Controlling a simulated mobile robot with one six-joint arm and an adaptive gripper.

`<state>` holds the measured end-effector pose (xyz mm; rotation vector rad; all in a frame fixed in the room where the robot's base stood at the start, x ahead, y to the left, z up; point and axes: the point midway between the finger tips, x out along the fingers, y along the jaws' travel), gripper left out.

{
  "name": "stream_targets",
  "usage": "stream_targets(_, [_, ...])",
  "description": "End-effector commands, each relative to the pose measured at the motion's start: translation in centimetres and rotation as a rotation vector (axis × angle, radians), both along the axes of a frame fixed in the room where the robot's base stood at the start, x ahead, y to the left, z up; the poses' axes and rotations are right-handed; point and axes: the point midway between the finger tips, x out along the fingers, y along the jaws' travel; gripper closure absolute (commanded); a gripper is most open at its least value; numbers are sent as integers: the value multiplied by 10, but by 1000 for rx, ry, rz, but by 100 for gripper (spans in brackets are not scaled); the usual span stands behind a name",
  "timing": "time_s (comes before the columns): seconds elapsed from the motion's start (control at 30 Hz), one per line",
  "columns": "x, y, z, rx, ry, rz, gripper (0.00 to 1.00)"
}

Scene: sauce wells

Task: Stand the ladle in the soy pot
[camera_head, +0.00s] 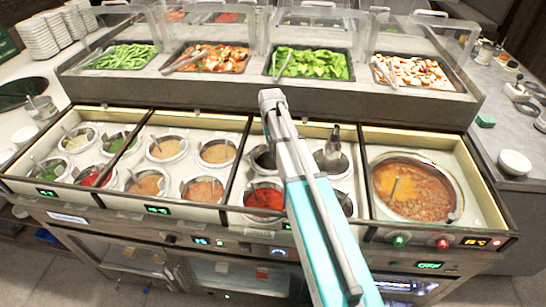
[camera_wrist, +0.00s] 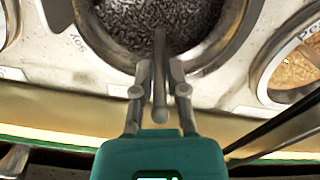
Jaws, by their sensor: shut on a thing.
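The soy pot (camera_wrist: 106,47) is a round steel well with dark contents and a SOY label beside it, at the top of the wrist view. In the head view I take it to be the dark well (camera_head: 262,158) just left of my arm. My gripper (camera_wrist: 160,72) is at the pot's near rim in the wrist view. Its fingers are shut on the ladle's (camera_wrist: 160,95) thin grey handle, whose far end reaches over the pot's dark contents. I cannot make out the ladle's bowl.
A tan sauce well (camera_wrist: 300,68) lies close on the right in the wrist view. A red sauce well (camera_head: 264,198) and a steel well with a grey utensil (camera_head: 333,146) are near my arm. A large soup pot (camera_head: 458,205) is at right. Clear guards (camera_head: 330,40) stand behind.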

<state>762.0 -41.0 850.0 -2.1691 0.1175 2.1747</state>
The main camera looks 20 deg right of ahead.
Motion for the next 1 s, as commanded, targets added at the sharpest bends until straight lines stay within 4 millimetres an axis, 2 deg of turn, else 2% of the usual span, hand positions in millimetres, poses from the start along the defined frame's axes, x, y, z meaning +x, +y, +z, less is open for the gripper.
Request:
stream_targets(0.73, [-1,0,-4,0,1,0,100])
stream_targets(0.77, [-1,0,-4,0,1,0,76])
stream_targets(0.8, [-1,0,-4,0,1,0,68])
stream_targets(0.93, [0,0,-4,0,1,0,44])
stream_targets(1.0, [0,0,-4,0,0,0,41])
